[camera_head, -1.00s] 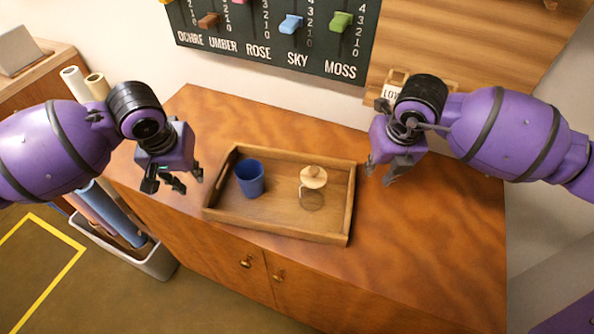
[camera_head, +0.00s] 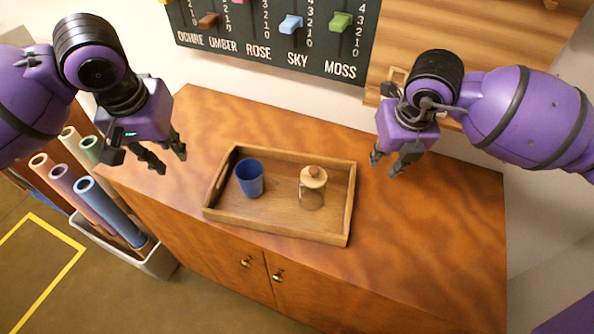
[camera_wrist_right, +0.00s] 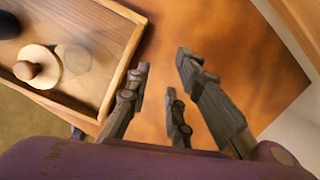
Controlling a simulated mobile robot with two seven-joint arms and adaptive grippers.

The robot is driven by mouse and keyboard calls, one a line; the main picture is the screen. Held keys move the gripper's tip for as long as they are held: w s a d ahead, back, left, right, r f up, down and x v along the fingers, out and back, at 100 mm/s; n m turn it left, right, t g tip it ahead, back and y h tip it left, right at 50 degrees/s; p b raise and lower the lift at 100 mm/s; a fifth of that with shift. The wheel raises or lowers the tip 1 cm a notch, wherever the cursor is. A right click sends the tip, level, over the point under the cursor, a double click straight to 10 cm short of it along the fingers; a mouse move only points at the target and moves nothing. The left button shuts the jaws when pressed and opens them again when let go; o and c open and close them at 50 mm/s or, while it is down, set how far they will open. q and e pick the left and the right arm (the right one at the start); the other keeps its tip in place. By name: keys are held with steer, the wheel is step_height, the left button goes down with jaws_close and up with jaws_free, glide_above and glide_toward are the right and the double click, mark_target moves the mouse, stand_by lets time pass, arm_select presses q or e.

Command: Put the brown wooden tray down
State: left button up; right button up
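The brown wooden tray (camera_head: 275,222) rests flat on the wooden cabinet top, near its front edge. A blue cup (camera_head: 250,178) and a glass jar with a wooden lid (camera_head: 312,188) stand upright in it. The tray's corner also shows in the right wrist view (camera_wrist_right: 120,75), with the jar's lid (camera_wrist_right: 38,66). My left gripper (camera_head: 168,160) is open and empty, up and left of the tray, apart from it. My right gripper (camera_head: 388,168) is open and empty, right of the tray and apart from it; its spread fingers show in the right wrist view (camera_wrist_right: 165,90).
The cabinet top (camera_head: 430,225) is clear to the right of the tray. A dark slider board (camera_head: 275,30) hangs on the wall behind. A white bin (camera_head: 155,262) of coloured rolls stands left of the cabinet. A wooden shelf (camera_head: 450,50) is at the back right.

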steer(key=v, duration=0.7)
steer(key=shift+r, duration=0.15)
steer(key=shift+s, duration=0.1)
